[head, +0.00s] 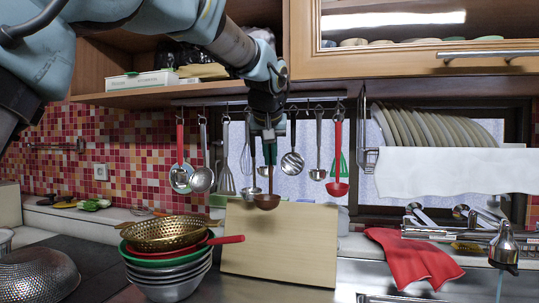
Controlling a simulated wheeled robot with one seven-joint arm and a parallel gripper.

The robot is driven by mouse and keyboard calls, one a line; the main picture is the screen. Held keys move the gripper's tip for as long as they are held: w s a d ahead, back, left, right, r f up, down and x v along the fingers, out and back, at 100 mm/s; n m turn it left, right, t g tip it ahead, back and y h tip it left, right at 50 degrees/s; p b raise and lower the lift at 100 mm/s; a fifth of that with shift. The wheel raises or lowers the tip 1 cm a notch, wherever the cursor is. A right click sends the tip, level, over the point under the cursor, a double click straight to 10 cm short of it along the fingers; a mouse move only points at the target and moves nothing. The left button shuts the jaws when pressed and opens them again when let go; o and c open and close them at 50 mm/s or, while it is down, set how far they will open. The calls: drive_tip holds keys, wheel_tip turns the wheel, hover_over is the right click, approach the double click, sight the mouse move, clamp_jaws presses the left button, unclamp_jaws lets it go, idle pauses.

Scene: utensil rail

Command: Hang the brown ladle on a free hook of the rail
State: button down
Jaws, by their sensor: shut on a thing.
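The brown ladle (267,201) hangs upright, bowl down, in front of the rail's utensils and the wooden board. My gripper (268,132) is shut on the upper part of its handle. The ladle's top end is hidden by my gripper. The rail (210,101) runs under the wall cabinet, behind my gripper. Its middle stretch is covered by my gripper and wrist, so I cannot tell which hooks there are free. I cannot tell whether the ladle touches the rail.
Utensils hang on both sides, including a steel ladle (202,180), a whisk (225,180), a skimmer (292,163) and a red ladle (337,188). Below stand a wooden board (290,245) and stacked bowls with a golden colander (165,233). A plate rack (440,128) is right.

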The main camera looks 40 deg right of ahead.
drive_tip(key=w+d+f+p, duration=0.1)
drive_tip(key=w+d+p, duration=0.3)
drive_tip(key=d+p, duration=0.2)
drive_tip(key=shift+w+d+f, duration=0.25)
drive_tip(key=shift+w+d, duration=0.05)
drive_tip(key=shift+d, duration=0.3)
idle(0.5)
idle(0.6)
